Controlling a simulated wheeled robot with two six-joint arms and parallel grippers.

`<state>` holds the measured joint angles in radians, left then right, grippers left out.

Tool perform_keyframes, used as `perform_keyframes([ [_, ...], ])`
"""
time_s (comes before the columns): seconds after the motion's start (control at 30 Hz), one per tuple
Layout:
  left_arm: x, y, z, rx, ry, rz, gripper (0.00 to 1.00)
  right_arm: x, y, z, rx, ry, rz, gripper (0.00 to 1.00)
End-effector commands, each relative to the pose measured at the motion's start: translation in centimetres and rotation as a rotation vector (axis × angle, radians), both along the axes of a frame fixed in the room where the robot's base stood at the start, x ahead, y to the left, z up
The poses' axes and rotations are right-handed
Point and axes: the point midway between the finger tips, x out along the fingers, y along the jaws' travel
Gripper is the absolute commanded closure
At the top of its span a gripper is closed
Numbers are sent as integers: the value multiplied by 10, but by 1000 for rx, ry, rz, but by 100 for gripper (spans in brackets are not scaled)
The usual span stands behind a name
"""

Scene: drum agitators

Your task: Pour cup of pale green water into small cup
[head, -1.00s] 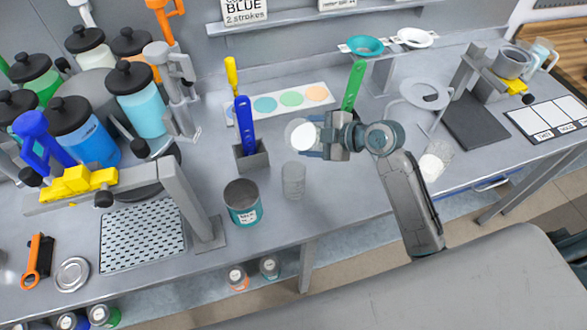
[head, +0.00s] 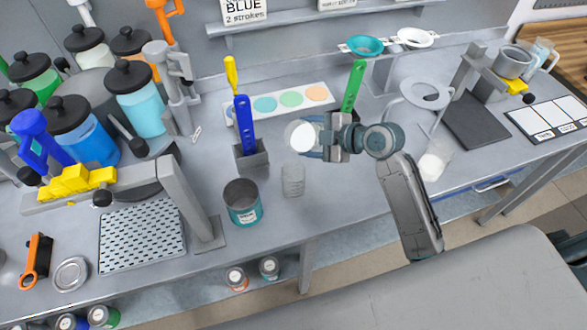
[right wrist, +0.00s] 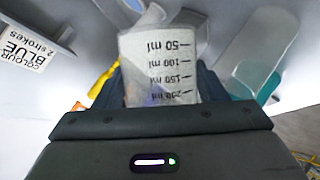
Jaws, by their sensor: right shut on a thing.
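My right gripper (head: 318,136) is shut on a clear measuring cup (head: 301,137) above the bench. The held cup shows as a pale round shape in the head view. In the right wrist view its wall (right wrist: 160,60) carries ml marks between the gripper's fingers. I cannot make out pale green water in it. A small clear cup (head: 293,180) stands on the bench just below and left of the held cup in the picture. I cannot tell what it holds. My left gripper is not in view.
A teal-banded can (head: 243,203) stands left of the small cup. A holder (head: 251,160) with a blue tool is behind it. Another clear cup (head: 434,162) with whitish contents stands to the right. Lidded jars (head: 139,100) crowd the left. Bench right of the small cup is clear.

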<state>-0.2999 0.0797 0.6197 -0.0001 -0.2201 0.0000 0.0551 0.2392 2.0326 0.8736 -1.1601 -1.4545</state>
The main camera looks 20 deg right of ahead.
Motion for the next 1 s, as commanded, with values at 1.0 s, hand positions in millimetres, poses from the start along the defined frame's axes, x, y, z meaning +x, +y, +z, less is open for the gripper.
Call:
perform_keyframes([
  [1.0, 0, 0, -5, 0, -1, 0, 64, 0, 0, -1, -41, -46, 0, 64],
])
